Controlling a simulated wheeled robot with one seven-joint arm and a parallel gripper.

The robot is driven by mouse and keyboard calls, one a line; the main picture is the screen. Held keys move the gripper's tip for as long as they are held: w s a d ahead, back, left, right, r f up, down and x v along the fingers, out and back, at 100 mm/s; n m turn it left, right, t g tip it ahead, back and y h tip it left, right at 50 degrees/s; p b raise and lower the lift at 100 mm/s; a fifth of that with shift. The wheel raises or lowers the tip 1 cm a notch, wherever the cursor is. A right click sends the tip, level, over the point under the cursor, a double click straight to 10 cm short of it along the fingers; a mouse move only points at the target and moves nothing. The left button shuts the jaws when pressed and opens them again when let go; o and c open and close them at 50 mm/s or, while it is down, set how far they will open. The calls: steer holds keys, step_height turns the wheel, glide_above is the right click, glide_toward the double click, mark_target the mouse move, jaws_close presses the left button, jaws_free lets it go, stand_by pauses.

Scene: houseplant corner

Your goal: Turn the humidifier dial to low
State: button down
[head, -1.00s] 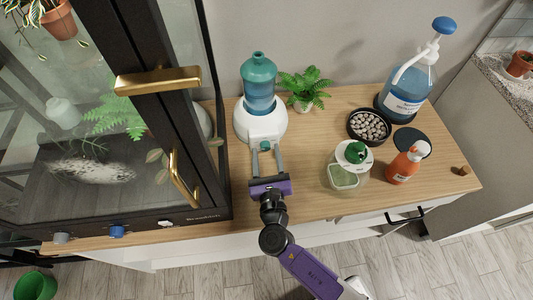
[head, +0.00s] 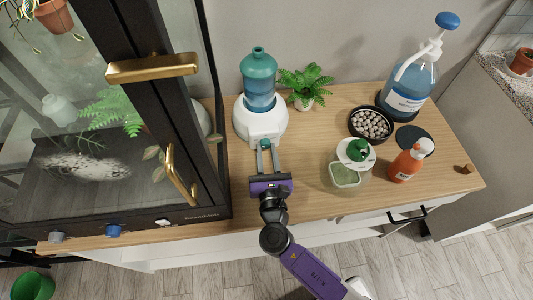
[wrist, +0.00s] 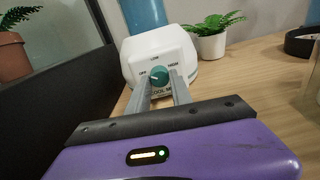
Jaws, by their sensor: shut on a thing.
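The humidifier (head: 246,121) is a white rounded base with a blue-green water tank (head: 258,80) on top, standing on the wooden counter. Its front dial (wrist: 160,75) is teal and round, with OFF at the left, LOW at the top and HIGH at the right. A small pale mark shows on the dial, but I cannot tell surely which label it points to. My gripper (head: 265,146) reaches the humidifier's front from the near side. In the wrist view its two grey fingers (wrist: 161,86) are shut on the dial, one on each side.
A dark glass cabinet (head: 215,190) stands close on the left. A potted fern (head: 304,86) is just right of the humidifier. Further right are a pebble bowl (head: 352,122), a green-lidded jar (head: 345,175), an orange spray bottle (head: 404,166) and a large blue pump bottle (head: 405,95).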

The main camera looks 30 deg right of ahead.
steer(key=m+b, duration=0.2)
steer(key=m, duration=0.1)
steer(key=shift+f, duration=0.1)
steer(key=shift+m+b, duration=0.9)
steer(key=shift+m, duration=0.7)
steer(key=c, duration=1.1)
jaws_free()
steer(key=shift+c, duration=0.2)
steer(key=shift+s, duration=0.1)
steer(key=shift+r+b+v, duration=0.1)
steer(key=shift+b+v, duration=0.15)
steer(key=shift+v, duration=1.65)
steer(key=shift+r+b+v, duration=0.15)
steer(key=shift+b+v, duration=0.05)
steer(key=shift+v, duration=1.75)
